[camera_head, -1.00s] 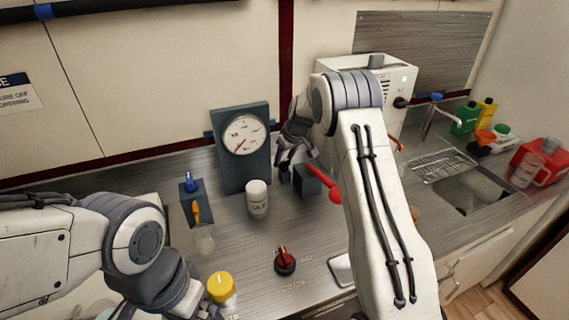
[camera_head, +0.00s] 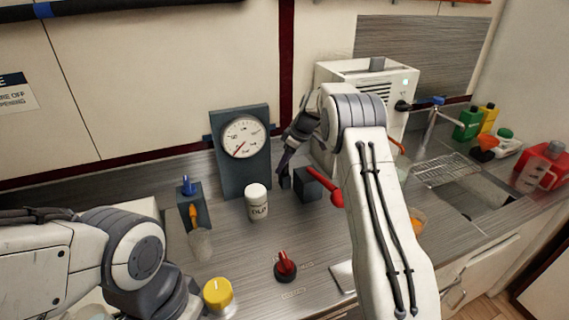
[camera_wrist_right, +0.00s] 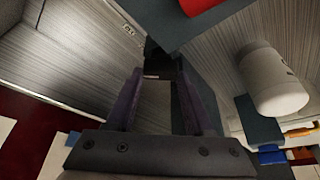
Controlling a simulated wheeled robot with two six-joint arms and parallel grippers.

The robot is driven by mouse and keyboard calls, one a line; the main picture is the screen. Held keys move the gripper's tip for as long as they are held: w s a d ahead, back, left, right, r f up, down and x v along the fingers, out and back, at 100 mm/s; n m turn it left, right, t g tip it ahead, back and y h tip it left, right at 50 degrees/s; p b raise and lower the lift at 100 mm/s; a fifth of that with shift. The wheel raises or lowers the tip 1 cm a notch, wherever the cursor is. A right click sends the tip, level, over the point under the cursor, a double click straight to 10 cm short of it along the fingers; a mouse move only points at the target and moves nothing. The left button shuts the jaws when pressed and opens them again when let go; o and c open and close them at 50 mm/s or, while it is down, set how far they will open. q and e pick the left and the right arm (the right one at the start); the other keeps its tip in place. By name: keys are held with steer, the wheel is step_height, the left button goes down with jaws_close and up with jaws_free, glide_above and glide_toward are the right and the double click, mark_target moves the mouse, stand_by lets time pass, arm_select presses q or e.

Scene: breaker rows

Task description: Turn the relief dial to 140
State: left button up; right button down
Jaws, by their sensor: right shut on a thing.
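My right gripper (camera_head: 286,172) reaches down beside a dark block (camera_head: 309,188) with a red lever (camera_head: 328,187). In the right wrist view its two fingers (camera_wrist_right: 160,80) close on a small dark knob-like part (camera_wrist_right: 158,58) at the block's side. The fingers and wrist hide most of this part, and no dial numbers are readable there. A round white gauge (camera_head: 243,136) stands upright on a dark panel, its red needle pointing to the lower left. My left arm is at lower left; its fingers do not show.
A white bottle (camera_head: 257,202) stands just left of the block. A red knob (camera_head: 285,263) and a yellow-topped item (camera_head: 218,291) are on the front counter. A blue-topped dark block (camera_head: 191,205) stands left. A sink, rack and several bottles are at right.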

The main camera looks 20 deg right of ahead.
stand_by(0.3)
steer(key=c, duration=0.6)
jaws_free()
steer(key=shift+o, duration=0.2)
steer(key=b+v, duration=0.1)
steer(key=v, duration=0.9)
steer(key=shift+r, duration=0.25)
steer(key=shift+s, duration=0.1)
